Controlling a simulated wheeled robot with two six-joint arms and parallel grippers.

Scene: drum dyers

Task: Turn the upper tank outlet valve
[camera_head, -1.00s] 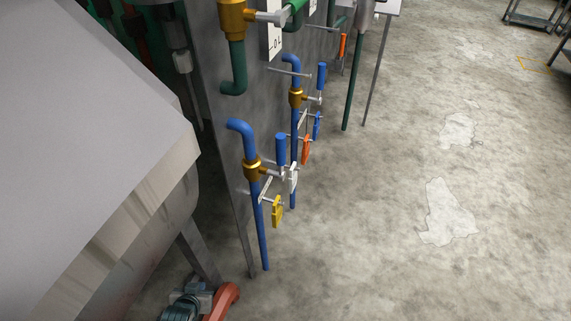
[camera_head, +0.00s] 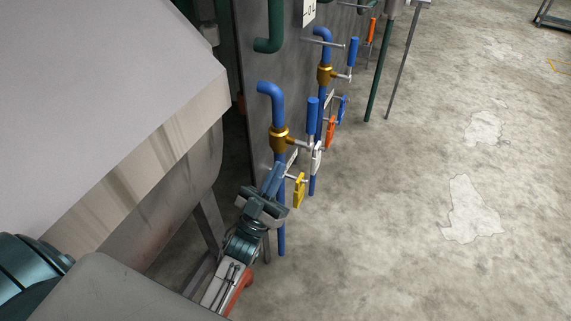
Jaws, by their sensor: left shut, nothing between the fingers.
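Two blue pipes with brass valves come out of the grey panel. The nearer brass valve (camera_head: 280,138) has an upright blue handle (camera_head: 312,116). The farther brass valve (camera_head: 325,74) also has an upright blue handle (camera_head: 353,52). I cannot tell which of them is the upper tank outlet valve. My left gripper (camera_head: 273,179) is shut and empty, just below the nearer valve and in front of its blue pipe. I cannot tell whether it touches the pipe. My right gripper is not in view.
A large grey tank (camera_head: 110,100) fills the left. Green pipes (camera_head: 275,30) show above.

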